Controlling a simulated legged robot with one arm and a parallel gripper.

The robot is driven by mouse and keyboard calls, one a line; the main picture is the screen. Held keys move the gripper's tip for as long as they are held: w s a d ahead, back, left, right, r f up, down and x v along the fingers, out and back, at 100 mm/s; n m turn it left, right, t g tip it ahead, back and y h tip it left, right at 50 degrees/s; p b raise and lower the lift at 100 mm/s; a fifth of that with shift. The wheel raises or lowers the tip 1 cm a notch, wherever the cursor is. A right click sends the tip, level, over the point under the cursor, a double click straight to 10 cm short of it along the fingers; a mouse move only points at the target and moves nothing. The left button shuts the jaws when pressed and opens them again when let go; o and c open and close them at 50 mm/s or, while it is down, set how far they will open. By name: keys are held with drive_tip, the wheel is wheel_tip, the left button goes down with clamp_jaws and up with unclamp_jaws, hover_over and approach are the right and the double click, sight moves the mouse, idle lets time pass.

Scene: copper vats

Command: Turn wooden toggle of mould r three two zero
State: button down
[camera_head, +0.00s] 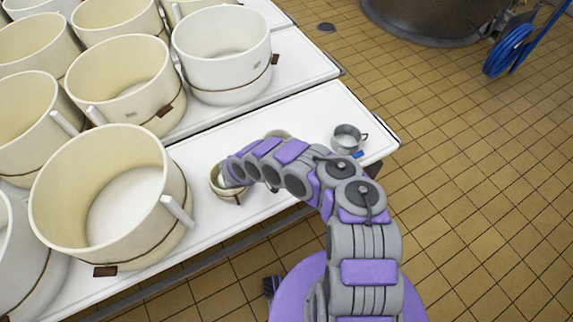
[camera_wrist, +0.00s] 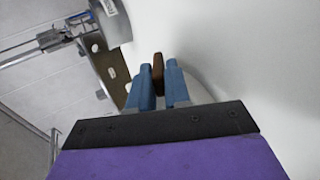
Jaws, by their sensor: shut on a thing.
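In the wrist view, the two blue fingers of my gripper (camera_wrist: 159,84) stand on either side of a small brown wooden toggle (camera_wrist: 158,64) and are shut on it. A smooth white surface lies close beside and beneath the fingers. In the head view, my arm reaches left over the table to a small cream mould (camera_head: 217,184) with a dark band low on its side. My fingers and the toggle are hidden there by the arm. I cannot read any mould number.
Several large cream moulds (camera_head: 95,180) with bands and brown toggles crowd the left of the white table (camera_head: 250,205). A metal cup (camera_head: 347,137) stands at the table's right end. Tiled floor (camera_head: 480,200) is open to the right, with a blue hose (camera_head: 508,50) beyond.

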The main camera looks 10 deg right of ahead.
drive_tip(key=c, duration=1.2)
unclamp_jaws()
drive_tip(key=shift+o, duration=0.2)
drive_tip(key=shift+r, duration=0.2)
wheel_tip(320, 180, up, 4)
drive_tip(key=shift+f+p, duration=0.2)
drive_tip(key=shift+p, duration=0.75)
drive_tip(key=s+p, duration=0.3)
drive_tip(key=s, duration=1.3)
drive_tip(key=shift+d+r+p, duration=0.3)
drive_tip(key=shift+r+p, duration=0.05)
